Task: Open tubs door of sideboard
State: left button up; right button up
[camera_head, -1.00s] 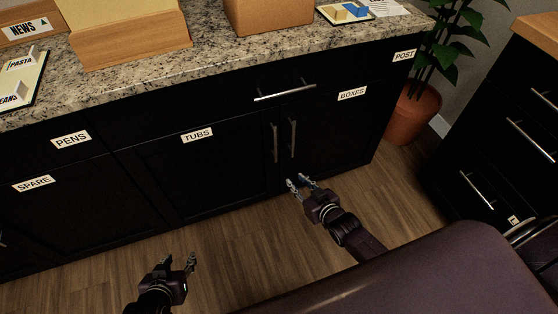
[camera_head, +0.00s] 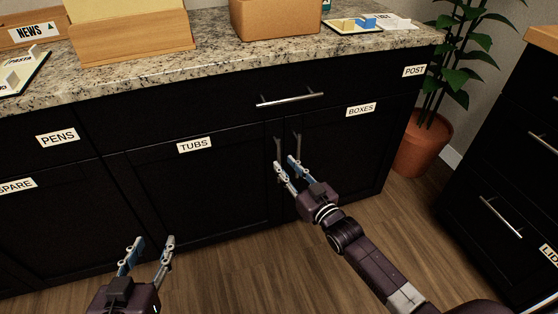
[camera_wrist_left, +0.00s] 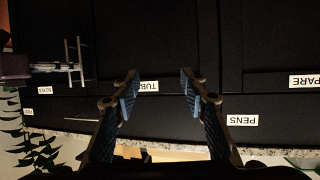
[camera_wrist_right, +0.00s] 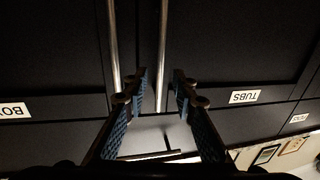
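The black tubs door (camera_head: 205,190) of the sideboard is shut, with a white TUBS label (camera_head: 194,145) at its top. Its upright metal handle (camera_head: 277,149) is at the door's right edge, beside the boxes door's handle (camera_head: 298,146). My right gripper (camera_head: 287,167) is open at the handles' lower part. In the right wrist view the tubs handle (camera_wrist_right: 163,45) runs between the open fingertips; I cannot tell whether they touch it. My left gripper (camera_head: 152,244) is open and empty, low in front of the tubs door; the door also shows in the left wrist view (camera_wrist_left: 140,45).
The granite countertop (camera_head: 225,72) carries boxes and trays. A drawer handle (camera_head: 290,99) sticks out above the doors. A potted plant (camera_head: 421,145) and another black cabinet (camera_head: 500,180) stand to the right. The wooden floor (camera_head: 240,270) ahead is clear.

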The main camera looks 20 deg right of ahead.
aim_at(279, 158)
pick_arm(q)
notch_tip(279, 158, up, 8)
jog(key=w+d+t+h+b, duration=0.1)
jog(key=w+t, duration=0.1)
jog(key=t, duration=0.2)
jog(key=shift+d+f, duration=0.2)
jog(key=shift+d, duration=0.1)
pick_arm(e)
jog(key=shift+x, duration=2.3)
jog(key=shift+c, duration=0.5)
grip_shut()
